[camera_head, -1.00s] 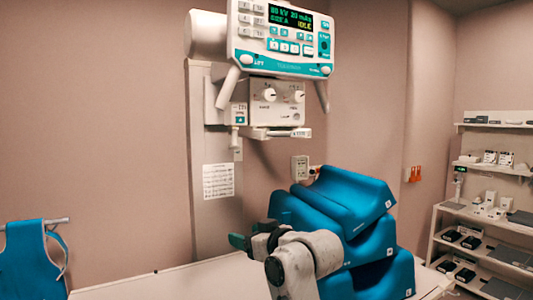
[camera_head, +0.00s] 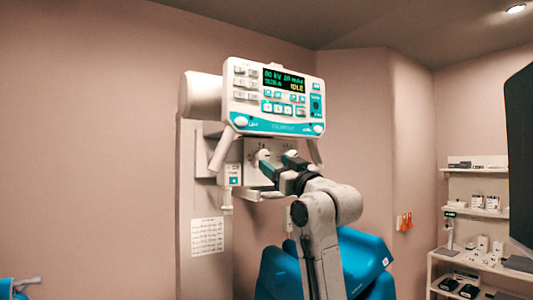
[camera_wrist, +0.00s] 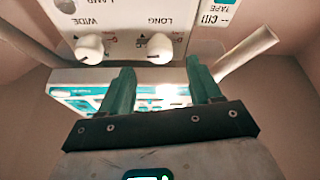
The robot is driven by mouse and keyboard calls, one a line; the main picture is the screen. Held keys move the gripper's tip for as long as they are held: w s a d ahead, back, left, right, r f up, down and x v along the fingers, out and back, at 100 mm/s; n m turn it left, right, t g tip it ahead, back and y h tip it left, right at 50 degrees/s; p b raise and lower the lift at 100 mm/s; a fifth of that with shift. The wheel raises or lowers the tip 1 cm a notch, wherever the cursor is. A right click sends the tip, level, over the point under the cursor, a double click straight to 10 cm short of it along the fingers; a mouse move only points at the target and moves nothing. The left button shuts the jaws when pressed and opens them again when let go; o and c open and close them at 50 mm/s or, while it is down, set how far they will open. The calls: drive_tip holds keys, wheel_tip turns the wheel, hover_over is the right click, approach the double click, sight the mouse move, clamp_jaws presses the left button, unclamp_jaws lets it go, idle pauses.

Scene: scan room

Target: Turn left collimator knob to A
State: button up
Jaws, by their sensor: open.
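The white collimator panel (camera_head: 250,160) hangs under the teal-edged console. Its left knob (camera_head: 264,154) is round and white and shows just above my gripper (camera_head: 279,162). In the wrist view, turned upside down, this knob (camera_wrist: 160,48) is by the word LONG, lined up with the gap between my fingertips (camera_wrist: 158,68). The other knob (camera_wrist: 89,47) is by the word WIDE, left of the fingers there. My green fingers are open, with nothing held. I cannot tell whether they touch the left knob. The small marks around it are too blurred to read.
The console (camera_head: 275,100) with its lit display overhangs the panel, with angled handles at both sides. Shelves (camera_head: 475,215) stand at the right. A dark panel edge (camera_head: 520,160) shows at far right.

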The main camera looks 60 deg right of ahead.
sight(265, 156)
drive_tip(key=shift+p+x, duration=0.85)
drive_tip(key=shift+x, duration=1.8)
drive_tip(key=shift+c, duration=0.3)
drive_tip(key=c, duration=1)
drive_tip(key=shift+o, duration=0.2)
